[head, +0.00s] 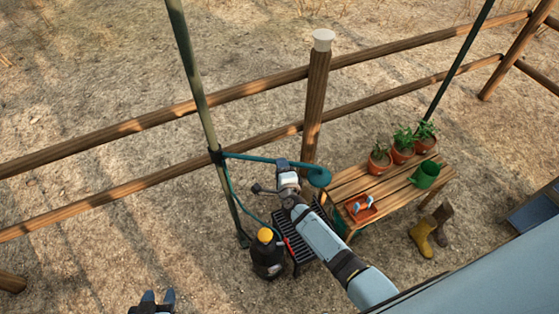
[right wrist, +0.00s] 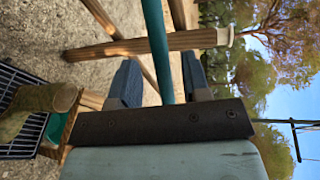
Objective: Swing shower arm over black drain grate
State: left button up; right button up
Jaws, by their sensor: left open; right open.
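The teal shower arm (head: 250,158) reaches right from an upright pole and ends in a round teal shower head (head: 320,177) near the bench's left end. The black drain grate (head: 296,250) lies on the ground below, partly hidden by my right arm. It also shows at the left of the right wrist view (right wrist: 14,88). My right gripper (head: 283,168) is open at the shower arm. In the right wrist view the teal pipe (right wrist: 155,40) runs between its two fingers; contact cannot be told. My left gripper (head: 157,298) is open and empty at the bottom edge.
A dark canister with a yellow cap (head: 265,235) stands left of the grate. The wooden bench (head: 385,185) carries potted plants, a green can and an orange caddy. Boots (head: 422,235) stand in front of it. A fence post (head: 316,100) rises behind the shower arm.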

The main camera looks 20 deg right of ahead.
jog(key=p+v, duration=0.1)
jog(key=v, duration=0.3)
jog(key=shift+s, duration=0.1)
dwell(0.3)
jog(key=s+r+n+g+y, duration=0.2)
jog(key=s+r+n, duration=0.1)
jog(key=s+n, duration=0.8)
jog(key=s+r+n+g+y, duration=0.2)
jog(key=s+r+n+y, duration=0.1)
jog(key=s+n, duration=0.9)
jog(key=shift+s+a+g, duration=0.25)
jog(key=shift+a+g, duration=0.15)
jog(key=shift+a, duration=0.1)
